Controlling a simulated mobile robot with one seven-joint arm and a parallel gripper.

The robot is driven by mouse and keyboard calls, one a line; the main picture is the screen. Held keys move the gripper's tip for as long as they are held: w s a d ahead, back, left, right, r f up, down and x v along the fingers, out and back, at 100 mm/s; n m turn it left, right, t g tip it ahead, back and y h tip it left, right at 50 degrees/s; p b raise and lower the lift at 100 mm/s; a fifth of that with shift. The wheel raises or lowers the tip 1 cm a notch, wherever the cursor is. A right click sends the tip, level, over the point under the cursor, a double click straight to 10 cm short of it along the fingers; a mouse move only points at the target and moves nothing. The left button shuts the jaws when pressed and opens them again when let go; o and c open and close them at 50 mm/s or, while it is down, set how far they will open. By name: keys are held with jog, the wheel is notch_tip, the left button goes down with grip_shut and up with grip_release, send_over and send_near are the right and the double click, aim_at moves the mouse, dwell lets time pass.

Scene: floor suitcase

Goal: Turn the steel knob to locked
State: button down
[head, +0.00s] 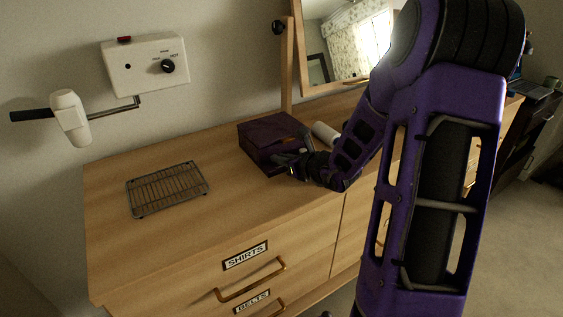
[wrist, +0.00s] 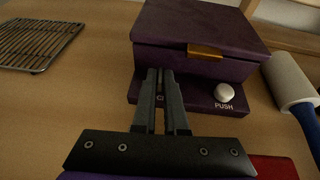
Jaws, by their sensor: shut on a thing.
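A dark purple box (head: 272,138) sits on the dresser top; it also shows in the wrist view (wrist: 190,55), with its lid down and a gold clasp (wrist: 205,52) at the front. Its front ledge carries a round silver button (wrist: 224,92) marked PUSH. My gripper (head: 285,159) is at the front of the box. In the wrist view my gripper (wrist: 160,75) has its fingers nearly together at the ledge, left of the button. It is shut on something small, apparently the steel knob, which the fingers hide. Its setting and any locked mark cannot be read.
A lint roller (wrist: 288,82) with a blue handle lies right of the box. A wire rack (head: 167,188) lies on the left of the dresser top (head: 215,215). A hair dryer (head: 70,118) hangs by a white wall unit (head: 145,65). A mirror (head: 345,45) stands behind.

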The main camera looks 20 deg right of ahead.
jog(key=shift+a+m+h, duration=0.1)
jog(key=shift+m+h, duration=0.4)
jog(key=c, duration=1.2)
grip_release()
jog(key=shift+c, duration=0.2)
jog(key=shift+s+r, duration=0.1)
jog(key=shift+r, duration=0.05)
